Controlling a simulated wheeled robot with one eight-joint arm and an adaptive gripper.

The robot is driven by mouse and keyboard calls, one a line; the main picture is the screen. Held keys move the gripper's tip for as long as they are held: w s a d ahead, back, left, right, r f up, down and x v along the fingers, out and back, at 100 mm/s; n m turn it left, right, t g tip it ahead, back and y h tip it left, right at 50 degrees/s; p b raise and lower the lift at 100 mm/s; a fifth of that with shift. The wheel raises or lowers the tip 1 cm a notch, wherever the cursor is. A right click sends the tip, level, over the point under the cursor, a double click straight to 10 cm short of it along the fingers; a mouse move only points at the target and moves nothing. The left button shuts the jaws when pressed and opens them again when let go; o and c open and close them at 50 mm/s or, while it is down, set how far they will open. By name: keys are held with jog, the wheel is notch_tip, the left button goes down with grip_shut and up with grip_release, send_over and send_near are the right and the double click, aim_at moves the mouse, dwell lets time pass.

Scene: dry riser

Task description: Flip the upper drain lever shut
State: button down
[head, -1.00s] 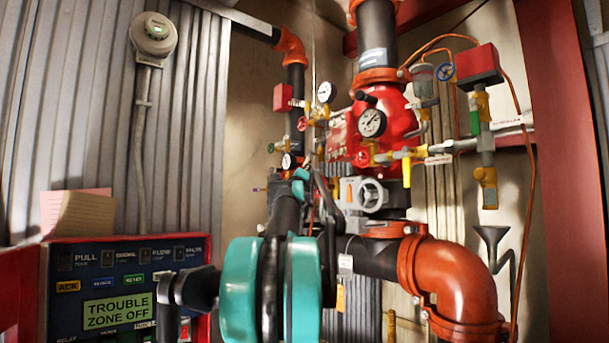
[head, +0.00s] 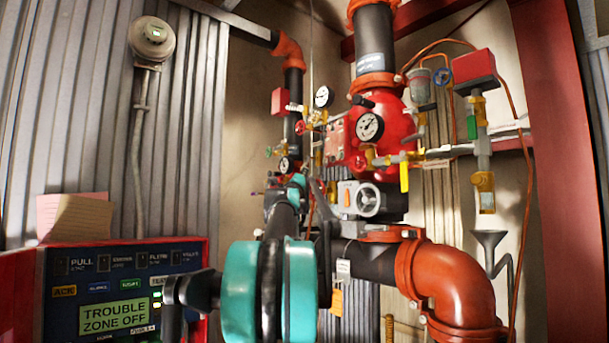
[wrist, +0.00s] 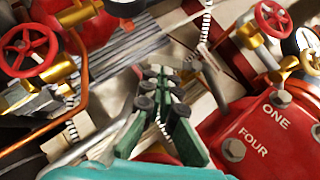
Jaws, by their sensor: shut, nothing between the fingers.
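On the right in the head view, a vertical grey drain pipe carries an upper valve with a green handle (head: 472,126) pointing down along it. Lower on that pipe is a yellow fitting (head: 484,181) above a dark funnel (head: 489,238). A separate yellow lever (head: 404,177) hangs down beside the red valve body. I cannot tell for sure which one is the upper drain lever. My gripper (wrist: 160,72) shows in the wrist view, its green fingers with dark pads shut and empty. In the head view my arm hides its fingertips. I see no contact with any lever.
The red valve body (head: 384,138) with a gauge stands at centre; it also shows in the wrist view (wrist: 262,135). Red handwheels (wrist: 25,50) and a copper tube crowd the gripper's surroundings. A control panel (head: 115,290) stands lower left, an orange elbow (head: 452,280) lower right.

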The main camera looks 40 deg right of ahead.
jog(key=shift+w+m+g+h, duration=0.4)
jog(key=shift+m+h, duration=0.4)
jog(key=shift+m, duration=0.3)
jog(key=m+g+h, duration=0.1)
jog(key=m, duration=0.1)
jog(key=w+m+g+h, duration=0.1)
jog(key=m, duration=0.1)
jog(key=m+g+h, duration=0.2)
jog(key=shift+w+a+r, duration=0.15)
jog(key=shift+w+r, duration=0.15)
jog(key=shift+w, duration=0.05)
jog(key=shift+w+r+m, duration=0.1)
jog(key=shift+w+m, duration=0.05)
jog(key=shift+m, duration=0.35)
jog(key=shift+w+r, duration=0.6)
jog(key=shift+r, duration=0.1)
jog(key=v, duration=1.2)
jog(key=shift+w, duration=0.15)
